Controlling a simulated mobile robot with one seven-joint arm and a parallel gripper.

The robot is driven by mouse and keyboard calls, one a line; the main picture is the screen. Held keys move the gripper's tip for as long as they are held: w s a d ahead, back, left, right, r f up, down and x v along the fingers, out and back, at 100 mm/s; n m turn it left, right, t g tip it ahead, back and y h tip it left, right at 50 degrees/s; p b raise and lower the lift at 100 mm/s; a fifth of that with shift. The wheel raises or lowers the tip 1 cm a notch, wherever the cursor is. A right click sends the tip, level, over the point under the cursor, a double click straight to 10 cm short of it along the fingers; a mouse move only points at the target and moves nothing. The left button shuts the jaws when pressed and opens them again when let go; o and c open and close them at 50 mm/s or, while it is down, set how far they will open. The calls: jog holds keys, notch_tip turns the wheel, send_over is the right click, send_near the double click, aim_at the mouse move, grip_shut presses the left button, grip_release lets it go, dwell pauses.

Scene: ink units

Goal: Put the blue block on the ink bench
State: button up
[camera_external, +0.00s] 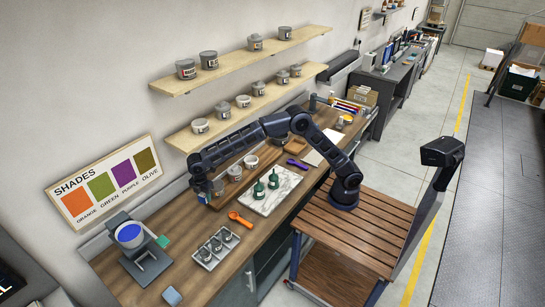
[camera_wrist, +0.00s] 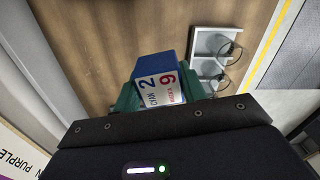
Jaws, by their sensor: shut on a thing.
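My gripper (camera_external: 205,188) hangs over the left half of the wooden ink bench (camera_external: 187,232) in the external view. In the wrist view its green fingers (camera_wrist: 160,88) are shut on the blue block (camera_wrist: 160,66), one on each side. A white label with red and blue print (camera_wrist: 157,90) shows on the block. The bench's brown top (camera_wrist: 105,35) lies beyond the block in the wrist view. I cannot tell whether the block touches it.
A grey tray with small cups (camera_external: 215,250) stands near the front edge, beside an orange tool (camera_external: 240,219). A press-like device with a blue disc (camera_external: 131,235) stands at the left. Green bottles stand on a marble slab (camera_external: 285,184). Wall shelves (camera_external: 240,60) hold several pots.

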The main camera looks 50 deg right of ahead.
jog(key=w+d+f+m, duration=0.25)
jog(key=d+m, duration=0.35)
jog(key=d, duration=0.8)
jog(key=w+d+f+m, duration=0.1)
jog(key=w+d+m, duration=0.45)
jog(key=d, duration=0.75)
jog(key=w+d+f+m, duration=0.1)
jog(key=w+d+m, duration=0.1)
jog(key=d+m, duration=0.9)
jog(key=s+d+r+m, duration=0.1)
jog(key=d+r+m, duration=0.25)
jog(key=d, duration=2.65)
jog(key=d+r+m, duration=0.2)
jog(key=d+r, duration=0.3)
jog(key=d, duration=2.5)
jog(key=n, duration=0.7)
send_over(326, 124)
notch_tip(326, 124, down, 4)
notch_tip(326, 124, down, 20)
jog(key=shift+w+a+r, duration=0.1)
jog(key=shift+r, duration=0.05)
